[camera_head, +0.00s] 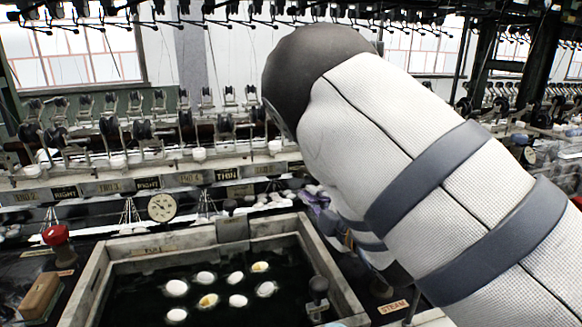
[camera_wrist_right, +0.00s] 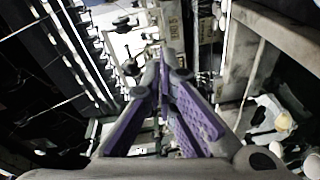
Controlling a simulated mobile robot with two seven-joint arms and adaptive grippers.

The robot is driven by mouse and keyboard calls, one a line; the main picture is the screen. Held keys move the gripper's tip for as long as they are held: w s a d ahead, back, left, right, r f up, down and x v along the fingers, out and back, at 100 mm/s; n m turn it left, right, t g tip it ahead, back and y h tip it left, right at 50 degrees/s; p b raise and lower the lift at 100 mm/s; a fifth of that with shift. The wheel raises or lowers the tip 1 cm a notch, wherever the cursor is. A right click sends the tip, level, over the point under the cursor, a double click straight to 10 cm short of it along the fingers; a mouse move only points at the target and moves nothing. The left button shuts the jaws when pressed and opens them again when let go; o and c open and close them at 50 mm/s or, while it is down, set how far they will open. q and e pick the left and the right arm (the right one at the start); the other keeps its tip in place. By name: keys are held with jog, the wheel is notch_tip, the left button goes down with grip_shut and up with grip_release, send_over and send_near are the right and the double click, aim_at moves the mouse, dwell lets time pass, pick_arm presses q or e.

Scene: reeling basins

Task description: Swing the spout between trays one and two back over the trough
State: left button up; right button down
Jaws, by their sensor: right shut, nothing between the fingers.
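My right gripper (camera_head: 318,197) is mostly hidden behind my own forearm in the head view; a bit of its purple finger shows beyond the basin's back right corner. In the right wrist view its purple-padded fingers (camera_wrist_right: 163,62) meet at the tips with nothing between them. I cannot clearly pick out the spout or tell which trays are one and two. A framed basin (camera_head: 180,241) of dark water holds several white and yellowish cocoons (camera_head: 207,300). I cannot tell whether this is the trough. My left gripper is not in view.
A bench with a row of labelled plates (camera_head: 102,187) and reeling spools runs behind the basin. A round dial gauge (camera_head: 162,207), a red-topped knob (camera_head: 56,236) and a wooden block (camera_head: 39,296) stand around the basin.

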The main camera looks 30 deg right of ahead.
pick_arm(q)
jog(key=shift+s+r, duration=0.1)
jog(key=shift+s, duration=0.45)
pick_arm(e)
jog(key=w+d, duration=0.4)
jog(key=w, duration=0.5)
jog(key=shift+d+f, duration=0.2)
jog(key=shift+f, duration=0.2)
